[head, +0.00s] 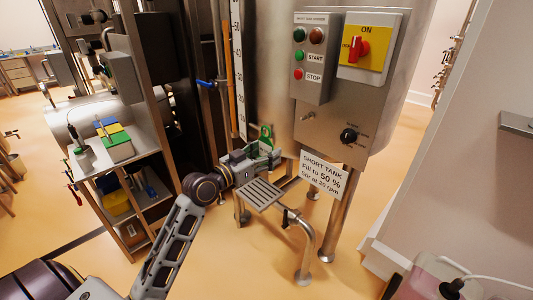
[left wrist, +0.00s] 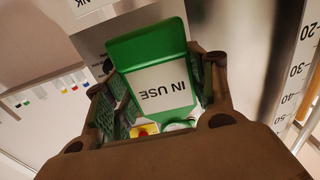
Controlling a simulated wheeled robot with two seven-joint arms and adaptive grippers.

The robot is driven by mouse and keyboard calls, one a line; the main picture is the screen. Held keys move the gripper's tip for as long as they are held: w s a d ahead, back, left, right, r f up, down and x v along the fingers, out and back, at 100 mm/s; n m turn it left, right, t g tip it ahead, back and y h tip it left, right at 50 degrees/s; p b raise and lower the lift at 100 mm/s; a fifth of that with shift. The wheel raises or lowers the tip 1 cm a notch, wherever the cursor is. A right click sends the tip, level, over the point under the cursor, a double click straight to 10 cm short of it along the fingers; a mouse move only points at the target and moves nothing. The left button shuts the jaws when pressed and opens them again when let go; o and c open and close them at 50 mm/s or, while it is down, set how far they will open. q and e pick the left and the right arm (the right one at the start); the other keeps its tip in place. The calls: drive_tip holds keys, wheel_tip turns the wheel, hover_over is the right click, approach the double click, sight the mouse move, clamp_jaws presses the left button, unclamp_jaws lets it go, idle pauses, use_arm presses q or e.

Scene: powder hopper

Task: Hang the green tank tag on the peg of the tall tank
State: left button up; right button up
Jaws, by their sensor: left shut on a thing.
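The green tank tag (head: 266,133) is held upright in my left gripper (head: 258,156), in front of the steel tank in the head view. In the left wrist view the tag (left wrist: 150,50) sits between the two fingers, with a white IN USE label upside down in the picture. A small metal peg (head: 308,117) sticks out of the steel panel, above and right of the tag and apart from it. A sign reading SHORT TANK (head: 323,174) hangs below this panel. I cannot make out a tall tank's peg. My right gripper is not in view.
A control box (head: 313,55) and a red switch on a yellow plate (head: 366,47) stand above the peg. A shelf cart (head: 143,150) stands left. A marked level scale (head: 237,70) runs up behind the tag.

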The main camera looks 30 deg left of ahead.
sight(265, 153)
use_arm(q)
drive_tip(key=shift+v, duration=0.8)
drive_tip(key=shift+b+v, duration=0.7)
drive_tip(key=shift+v, duration=0.7)
drive_tip(key=b+v, duration=0.1)
drive_tip(key=v, duration=0.1)
drive_tip(key=shift+s+a, duration=0.1)
drive_tip(key=shift+s, duration=0.25)
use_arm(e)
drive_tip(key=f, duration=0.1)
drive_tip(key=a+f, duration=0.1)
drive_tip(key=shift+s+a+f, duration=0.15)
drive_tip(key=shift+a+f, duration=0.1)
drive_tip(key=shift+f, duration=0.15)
use_arm(q)
drive_tip(key=shift+r, duration=0.1)
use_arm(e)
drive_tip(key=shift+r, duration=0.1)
